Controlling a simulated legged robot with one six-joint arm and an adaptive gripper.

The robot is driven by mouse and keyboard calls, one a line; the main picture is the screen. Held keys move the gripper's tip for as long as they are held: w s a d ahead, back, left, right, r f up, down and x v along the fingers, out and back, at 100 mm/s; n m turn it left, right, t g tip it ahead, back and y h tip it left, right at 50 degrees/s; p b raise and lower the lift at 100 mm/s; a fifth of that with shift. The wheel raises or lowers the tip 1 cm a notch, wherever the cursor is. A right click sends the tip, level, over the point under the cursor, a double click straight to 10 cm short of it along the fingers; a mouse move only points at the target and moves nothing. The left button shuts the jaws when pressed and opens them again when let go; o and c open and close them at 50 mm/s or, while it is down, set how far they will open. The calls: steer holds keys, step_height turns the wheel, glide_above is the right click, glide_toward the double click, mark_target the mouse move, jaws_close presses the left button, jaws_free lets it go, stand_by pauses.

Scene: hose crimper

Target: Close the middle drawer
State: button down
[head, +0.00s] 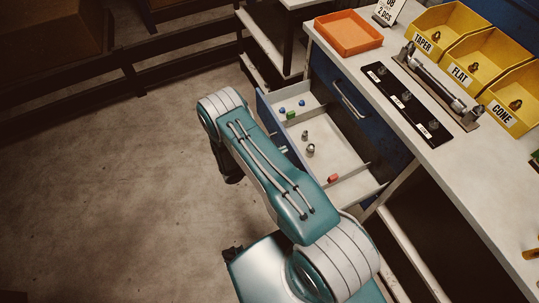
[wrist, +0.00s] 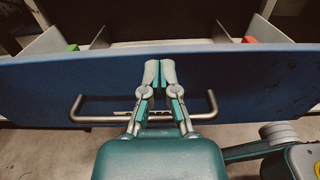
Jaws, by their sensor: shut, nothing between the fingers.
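The middle drawer (head: 335,152) stands pulled out from the bench, below a closed blue drawer front. In the wrist view its blue front panel (wrist: 240,72) spans the picture, with a grey bar handle (wrist: 92,119) low on it. My gripper (wrist: 159,72) is shut and empty, its fingertips together in front of the panel near its middle, above the handle bar. I cannot tell whether the tips touch the panel. In the head view my arm covers part of the drawer front and hides the gripper.
The drawer holds small blue, green, red and metal parts (head: 311,149) in divided sections. The closed upper drawer has a bar handle (head: 349,99). On the bench are an orange tray (head: 347,35), yellow bins (head: 447,31) and a black strip (head: 406,101). Floor (head: 110,190) at left is clear.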

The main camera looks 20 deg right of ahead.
steer(key=shift+d, duration=0.75)
steer(key=w+d, duration=0.1)
steer(key=d, duration=2.5)
steer(key=shift+d, duration=0.35)
steer(key=shift+d+r, duration=0.1)
steer(key=shift+r, duration=0.05)
